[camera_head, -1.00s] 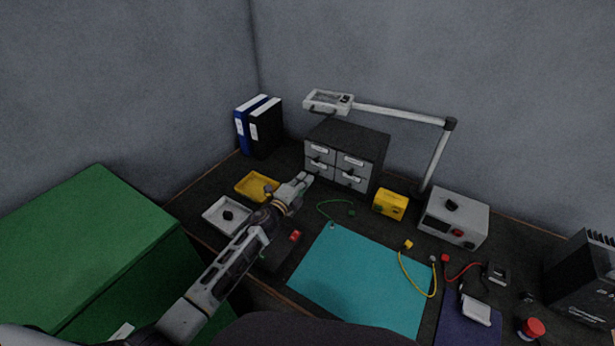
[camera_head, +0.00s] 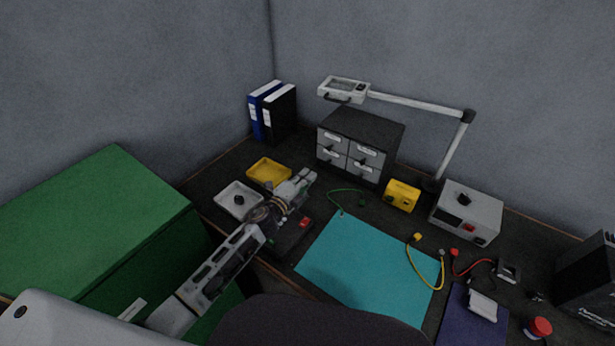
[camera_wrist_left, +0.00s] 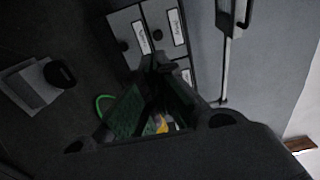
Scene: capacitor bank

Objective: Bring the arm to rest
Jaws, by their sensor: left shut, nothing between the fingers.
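My left gripper (camera_head: 304,180) is shut and empty. In the head view it hangs over the dark bench, between the yellow tray and the teal mat, in front of the drawer cabinet. My left arm (camera_head: 225,266) reaches in from the lower left. In the left wrist view the gripper's dark fingers (camera_wrist_left: 158,95) fill the lower middle, with the drawer fronts beyond them. My right gripper is not in either view.
A grey drawer cabinet (camera_head: 357,144), yellow tray (camera_head: 286,167), white tray (camera_head: 226,207) and yellow box (camera_head: 402,195) stand near the gripper. A lamp arm (camera_head: 415,104) spans above. A green cabinet (camera_head: 95,215) stands left.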

